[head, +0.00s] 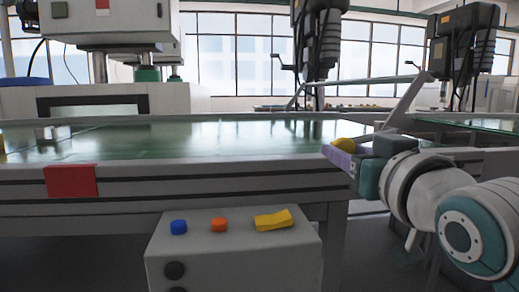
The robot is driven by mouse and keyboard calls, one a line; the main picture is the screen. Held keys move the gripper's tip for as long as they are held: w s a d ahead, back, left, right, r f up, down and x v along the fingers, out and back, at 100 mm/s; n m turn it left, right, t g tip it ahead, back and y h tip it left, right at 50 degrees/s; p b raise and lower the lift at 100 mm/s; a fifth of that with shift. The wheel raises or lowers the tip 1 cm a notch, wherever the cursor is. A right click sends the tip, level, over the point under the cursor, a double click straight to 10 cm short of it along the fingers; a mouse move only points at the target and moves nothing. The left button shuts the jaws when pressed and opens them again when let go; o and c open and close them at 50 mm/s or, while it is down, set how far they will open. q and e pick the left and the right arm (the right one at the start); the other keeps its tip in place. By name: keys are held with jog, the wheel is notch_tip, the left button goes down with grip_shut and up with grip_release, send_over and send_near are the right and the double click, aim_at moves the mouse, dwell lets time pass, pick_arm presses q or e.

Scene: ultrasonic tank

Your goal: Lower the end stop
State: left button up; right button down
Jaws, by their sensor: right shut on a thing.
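A grey metal bar frame (408,101), which looks like the end stop, stands raised at the right end of the green table surface (230,135). Its near arm slants up to the right, and a thin crossbar runs back to the left from its top. My right gripper (343,152) is at the table's near right edge, just left of and below the foot of that slanted arm. It is shut on a small yellow piece (343,143), mostly hidden by the jaws. I cannot tell how that piece joins the frame. My left gripper is out of view.
A control box (235,252) with a blue button (179,227), an orange button (219,224) and a yellow rocker (273,219) stands in front. A red block (71,181) sits on the table's front rail. Drill-like machines (320,40) stand behind.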

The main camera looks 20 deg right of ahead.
jog(key=shift+r, duration=0.1)
dwell(0.7)
jog(key=shift+r+m+p, duration=0.4)
jog(key=shift+p, duration=0.3)
jog(key=s+d+r+m+p, duration=0.1)
jog(key=d+r+m+p, duration=0.3)
jog(key=r+m+p, duration=0.6)
jog(key=shift+m+p, duration=0.8)
jog(key=shift+p, duration=2.4)
jog(key=shift+d+r, duration=0.1)
jog(key=shift+c, duration=2.1)
grip_release()
